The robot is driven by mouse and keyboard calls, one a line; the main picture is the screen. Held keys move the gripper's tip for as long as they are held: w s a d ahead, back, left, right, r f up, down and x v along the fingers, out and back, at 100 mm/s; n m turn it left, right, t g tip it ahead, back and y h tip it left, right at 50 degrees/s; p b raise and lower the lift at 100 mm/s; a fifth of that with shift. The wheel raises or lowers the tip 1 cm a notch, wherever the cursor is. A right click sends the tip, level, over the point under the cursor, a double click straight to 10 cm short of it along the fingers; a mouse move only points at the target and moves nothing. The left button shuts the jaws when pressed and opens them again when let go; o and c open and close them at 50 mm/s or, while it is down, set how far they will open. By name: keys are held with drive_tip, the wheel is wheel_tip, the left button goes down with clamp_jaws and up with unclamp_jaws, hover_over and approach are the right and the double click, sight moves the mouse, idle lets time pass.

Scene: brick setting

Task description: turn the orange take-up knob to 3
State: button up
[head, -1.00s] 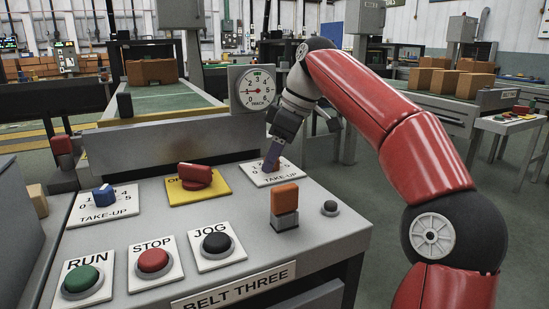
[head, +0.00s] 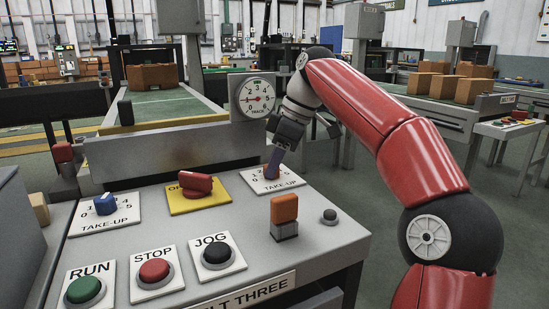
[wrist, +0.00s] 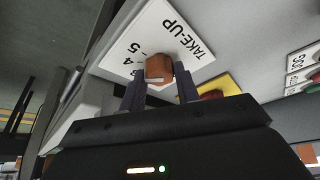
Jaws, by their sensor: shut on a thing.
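The orange take-up knob (wrist: 158,67) stands on a white TAKE-UP plate (wrist: 188,22) in the wrist view. A pale line shows on its side facing my gripper. The 4 and 5 on the plate can be read beside it; lower numbers are hidden there. My gripper (wrist: 160,90) is shut on the knob, one dark finger on each side. In the head view my gripper (head: 273,165) reaches down to the right-hand TAKE-UP plate (head: 292,180), and its fingers hide most of the knob. I cannot tell which number the knob points to.
On the same panel are a blue take-up knob (head: 105,204), a red switch (head: 197,186) on a yellow plate, an orange block-shaped control (head: 284,208), and RUN (head: 85,291), STOP (head: 154,271) and JOG (head: 217,252) buttons. A TRACK dial (head: 257,97) stands behind.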

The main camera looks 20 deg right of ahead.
drive_tip(key=n+p, duration=0.1)
drive_tip(key=n+g+p, duration=0.1)
drive_tip(key=n+p, duration=0.1)
drive_tip(key=shift+w+r+n, duration=0.1)
drive_tip(key=shift+r+n, duration=0.1)
drive_tip(key=shift+n, duration=0.1)
drive_tip(key=shift+f+n+g+p, duration=0.15)
drive_tip(key=shift+n+g+p, duration=0.45)
drive_tip(key=shift+n+p, duration=0.45)
drive_tip(key=shift+f, duration=0.1)
drive_tip(key=o, duration=1)
drive_tip(key=shift+c, duration=0.2)
